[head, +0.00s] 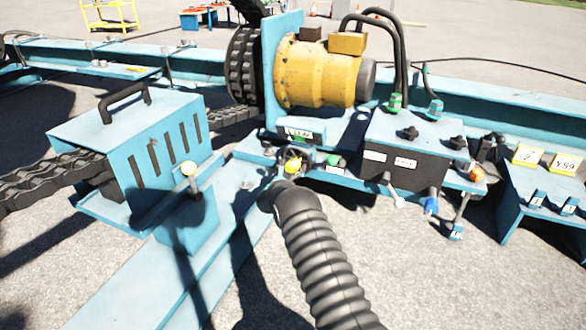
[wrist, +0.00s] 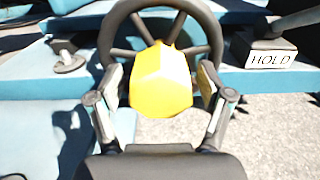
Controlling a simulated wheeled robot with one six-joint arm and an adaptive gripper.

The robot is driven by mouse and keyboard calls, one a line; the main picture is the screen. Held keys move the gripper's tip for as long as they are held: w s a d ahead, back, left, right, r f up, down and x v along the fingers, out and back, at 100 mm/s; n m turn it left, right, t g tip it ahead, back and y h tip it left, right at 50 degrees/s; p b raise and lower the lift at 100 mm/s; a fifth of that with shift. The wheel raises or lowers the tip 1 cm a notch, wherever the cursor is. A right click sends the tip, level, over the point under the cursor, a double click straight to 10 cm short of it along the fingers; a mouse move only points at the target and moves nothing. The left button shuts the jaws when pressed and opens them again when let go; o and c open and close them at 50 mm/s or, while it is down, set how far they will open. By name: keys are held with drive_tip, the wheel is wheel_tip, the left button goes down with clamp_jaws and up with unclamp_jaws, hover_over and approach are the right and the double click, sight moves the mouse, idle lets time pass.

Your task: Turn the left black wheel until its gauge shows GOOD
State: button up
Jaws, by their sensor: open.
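The black spoked wheel (wrist: 213,28) fills the top middle of the wrist view. A yellow faceted knob (wrist: 160,82) stands out in front of its lower part. My gripper (wrist: 160,95) is open, with one finger on each side of the knob and small gaps to it. In the head view, the dark wheel (head: 293,153) is small and partly hidden by the yellow knob (head: 292,166) and the end of my gripper (head: 284,184). Above it, a white gauge plate (head: 299,133) has dark letters that may read LOW, with a green patch below.
A dark control box (head: 405,150) with knobs and levers is to the right. A yellow motor (head: 318,72) is behind.

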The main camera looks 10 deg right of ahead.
clamp_jaws()
idle(0.4)
